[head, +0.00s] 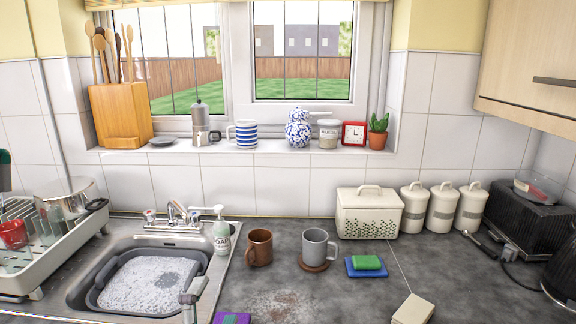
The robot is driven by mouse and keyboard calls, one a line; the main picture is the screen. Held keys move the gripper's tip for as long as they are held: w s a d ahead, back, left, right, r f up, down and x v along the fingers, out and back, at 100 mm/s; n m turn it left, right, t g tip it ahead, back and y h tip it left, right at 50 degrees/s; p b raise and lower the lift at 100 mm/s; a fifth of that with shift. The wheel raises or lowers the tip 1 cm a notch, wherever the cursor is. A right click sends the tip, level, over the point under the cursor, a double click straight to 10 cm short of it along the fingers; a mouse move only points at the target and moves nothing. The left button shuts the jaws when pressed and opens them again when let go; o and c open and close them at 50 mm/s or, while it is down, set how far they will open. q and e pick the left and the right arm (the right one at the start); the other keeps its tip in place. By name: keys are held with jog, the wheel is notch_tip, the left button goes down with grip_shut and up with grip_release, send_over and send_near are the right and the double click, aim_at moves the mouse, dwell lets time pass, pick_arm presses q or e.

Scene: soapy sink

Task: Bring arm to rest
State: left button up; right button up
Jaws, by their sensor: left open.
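My left gripper (193,290) shows as a small grey shape at the bottom of the head view, in front of the right rim of the sink (215,275). It is open, and I see nothing held in it. Most of the left arm is out of the picture. My right gripper is not in view. The sink holds a grey basin (97,300) full of white suds (145,284).
A soap bottle (221,236), brown mug (259,248) and grey mug (318,247) stand right of the sink. A sponge (366,262), beige block (413,309) and purple item (232,318) lie on the counter. A dish rack (60,255) stands left.

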pick_arm(q)
jog(key=s+a+f+n+g+y, duration=0.2)
jog(key=s+a+f+n+g, duration=0.25)
jog(key=f, duration=0.45)
jog(key=s+a+f+n+g+y, duration=0.25)
jog(key=s+f+n+g, duration=0.2)
jog(key=f, duration=0.45)
jog(key=s+a+f+n+g, duration=0.1)
jog(key=s+f+n+g, duration=0.25)
jog(key=s, duration=0.35)
jog(key=s+f+n+g, duration=0.2)
jog(key=s+f+g, duration=0.1)
jog(key=s+f, duration=0.3)
jog(key=s+f+g, duration=0.1)
jog(key=s+f, duration=0.1)
jog(key=f, duration=1.2)
jog(key=s+f+g, duration=0.1)
jog(key=s+f, duration=0.1)
jog(key=f, duration=1.2)
jog(key=s+a+f, duration=0.3)
jog(key=s+f, duration=1)
jog(key=s, duration=0.2)
jog(key=shift+s+f+m+g+h, duration=0.3)
jog(key=shift+m+g+h, duration=0.05)
jog(key=shift+g, duration=0.1)
